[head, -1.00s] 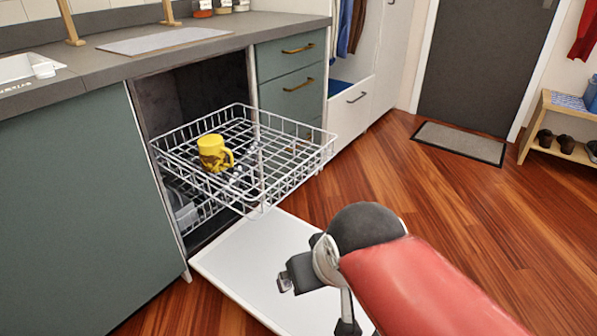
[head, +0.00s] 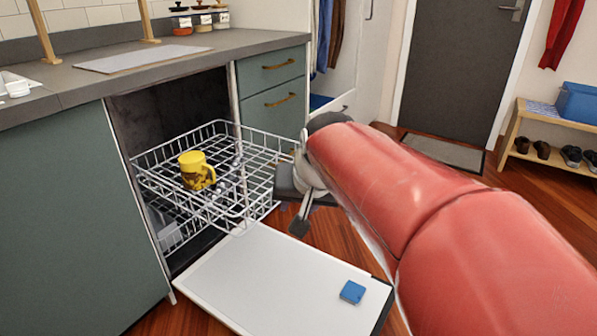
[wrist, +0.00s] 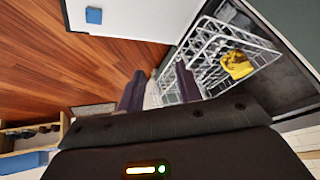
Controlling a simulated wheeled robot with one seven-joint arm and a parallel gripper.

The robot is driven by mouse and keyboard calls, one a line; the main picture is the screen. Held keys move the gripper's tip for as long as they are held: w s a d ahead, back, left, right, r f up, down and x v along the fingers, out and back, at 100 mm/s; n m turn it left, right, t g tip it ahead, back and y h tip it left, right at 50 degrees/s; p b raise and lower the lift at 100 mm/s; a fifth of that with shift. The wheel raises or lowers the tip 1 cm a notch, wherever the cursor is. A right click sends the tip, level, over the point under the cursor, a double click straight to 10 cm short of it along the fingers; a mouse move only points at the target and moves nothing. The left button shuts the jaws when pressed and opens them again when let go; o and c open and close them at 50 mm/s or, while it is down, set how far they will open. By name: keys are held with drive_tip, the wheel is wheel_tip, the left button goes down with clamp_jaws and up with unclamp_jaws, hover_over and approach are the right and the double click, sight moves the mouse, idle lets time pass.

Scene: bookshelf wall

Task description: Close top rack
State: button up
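The top rack (head: 245,168) is a white wire basket, pulled out of the open dishwasher. A yellow mug (head: 197,171) stands in it. My gripper (head: 298,207) is beside the rack's outer right end in the head view, partly hidden by my red arm. In the wrist view, the two dark fingers of my gripper (wrist: 160,88) are spread apart with nothing seen held between them. The rack (wrist: 205,48) and mug (wrist: 237,64) lie to their right there. I cannot tell whether a finger touches the rack.
The white dishwasher door (head: 255,275) lies folded down below the rack, with a blue block (head: 352,292) on it. Green drawers (head: 272,95) flank the opening on the right. A shoe bench (head: 540,150) stands far right. Wooden floor is open beyond the door.

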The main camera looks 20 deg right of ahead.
drive_tip(key=w+d+m, duration=0.1)
drive_tip(key=w+d, duration=0.1)
drive_tip(key=w+d+m, duration=0.1)
drive_tip(key=w+d, duration=0.1)
drive_tip(key=w, duration=0.1)
drive_tip(key=w+d+m, duration=0.1)
drive_tip(key=w+d, duration=0.1)
drive_tip(key=w, duration=0.1)
drive_tip(key=shift+w+d+r, duration=0.1)
drive_tip(key=shift+w+d, duration=0.15)
drive_tip(key=shift+d, duration=0.1)
drive_tip(key=c, duration=0.5)
drive_tip(key=w+d, duration=0.2)
drive_tip(key=w+d+m, duration=0.1)
drive_tip(key=w+d, duration=0.1)
drive_tip(key=w+d+m+t+b, duration=0.1)
drive_tip(key=w+d, duration=0.1)
drive_tip(key=shift+d+f, duration=0.35)
clamp_jaws()
drive_tip(key=w+a+f, duration=0.1)
drive_tip(key=w+f, duration=0.6)
drive_tip(key=w, duration=0.2)
drive_tip(key=shift+a+f, duration=0.35)
drive_tip(key=shift+a, duration=0.05)
drive_tip(key=shift+w, duration=0.1)
